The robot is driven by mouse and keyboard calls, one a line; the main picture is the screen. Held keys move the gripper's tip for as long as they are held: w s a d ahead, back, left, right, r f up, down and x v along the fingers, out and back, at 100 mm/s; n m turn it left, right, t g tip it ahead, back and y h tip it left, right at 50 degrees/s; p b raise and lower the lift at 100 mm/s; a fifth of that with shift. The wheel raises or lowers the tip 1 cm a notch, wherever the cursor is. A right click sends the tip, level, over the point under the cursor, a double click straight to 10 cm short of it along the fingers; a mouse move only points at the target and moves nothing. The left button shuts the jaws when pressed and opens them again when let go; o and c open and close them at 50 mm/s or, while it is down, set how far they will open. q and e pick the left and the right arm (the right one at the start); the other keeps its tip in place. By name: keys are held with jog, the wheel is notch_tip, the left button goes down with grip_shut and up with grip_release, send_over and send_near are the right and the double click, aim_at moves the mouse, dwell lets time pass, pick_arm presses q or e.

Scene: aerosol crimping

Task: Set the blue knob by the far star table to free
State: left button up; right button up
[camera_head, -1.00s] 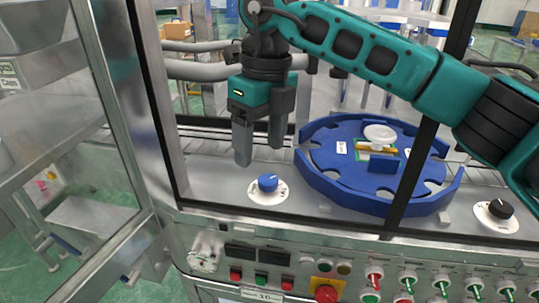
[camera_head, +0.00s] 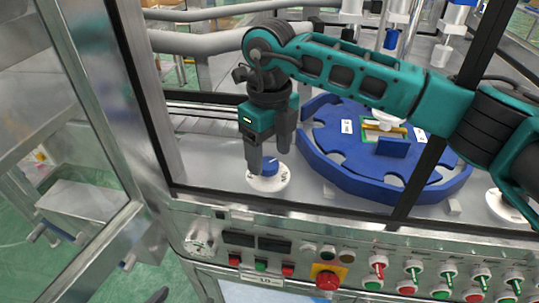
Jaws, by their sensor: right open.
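The blue knob (camera_head: 270,168) sits on a round white dial plate (camera_head: 268,184) on the metal deck, left of the blue star table (camera_head: 385,188). My right gripper (camera_head: 268,162) points down right at the knob, its fingers apart. One finger covers the knob's left side; the other is behind and to its right. I cannot tell whether the fingers touch it. The dial's markings are mostly hidden or too small to read. My left gripper is not in view.
A second white dial plate (camera_head: 503,207) at the right is partly covered by my right arm. A dark frame post (camera_head: 430,165) stands in front of the star table. Below is a panel with a red emergency button (camera_head: 327,280) and several switches. A glass door (camera_head: 60,150) stands at the left.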

jog(key=shift+f, duration=1)
jog(key=c, duration=1.1)
